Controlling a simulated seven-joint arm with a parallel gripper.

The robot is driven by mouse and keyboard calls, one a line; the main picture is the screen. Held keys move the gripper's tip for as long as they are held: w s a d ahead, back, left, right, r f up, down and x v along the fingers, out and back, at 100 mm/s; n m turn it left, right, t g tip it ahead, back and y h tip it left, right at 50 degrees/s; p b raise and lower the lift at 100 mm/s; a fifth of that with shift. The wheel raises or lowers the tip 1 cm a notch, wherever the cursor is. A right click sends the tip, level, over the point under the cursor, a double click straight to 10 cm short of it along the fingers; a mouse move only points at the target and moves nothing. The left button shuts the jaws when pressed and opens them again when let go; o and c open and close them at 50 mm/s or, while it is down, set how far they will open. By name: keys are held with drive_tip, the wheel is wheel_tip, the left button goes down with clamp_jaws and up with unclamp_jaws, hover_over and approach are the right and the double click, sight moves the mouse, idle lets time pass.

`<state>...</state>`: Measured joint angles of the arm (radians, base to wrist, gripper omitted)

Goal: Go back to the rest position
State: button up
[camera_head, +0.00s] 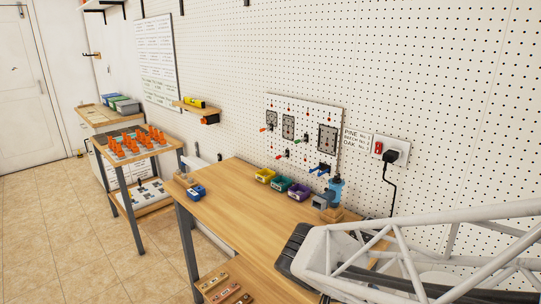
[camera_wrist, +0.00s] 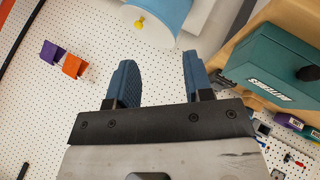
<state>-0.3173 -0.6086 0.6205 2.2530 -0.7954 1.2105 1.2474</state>
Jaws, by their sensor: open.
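My gripper (camera_wrist: 160,68) shows in the wrist view with its two blue ribbed fingers apart. Nothing is held between them; white perforated board and part of a blue and white round container (camera_wrist: 168,18) show in and above the gap. The container has a yellow knob and is cut off by the top edge. In the head view my pale lattice arm crosses the lower right over the bench, and my gripper is not seen there.
The wooden workbench (camera_head: 238,222) carries yellow, teal and purple bins, a blue device (camera_head: 333,190) and a small blue item (camera_head: 197,191). A pegboard wall (camera_head: 420,80) stands behind. The wrist view shows a teal box (camera_wrist: 275,68) and purple and orange holders (camera_wrist: 73,66). Floor lies open at left.

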drive_tip(key=s+r+n+t+y, duration=0.1)
drive_tip(key=s+r+n+y, duration=0.4)
drive_tip(key=s+r+y, duration=0.2)
drive_tip(key=shift+r+n+t+y, duration=0.35)
drive_tip(key=shift+r+y, duration=0.45)
drive_tip(key=shift+r, duration=0.3)
drive_tip(key=shift+w, duration=0.1)
idle(1.5)
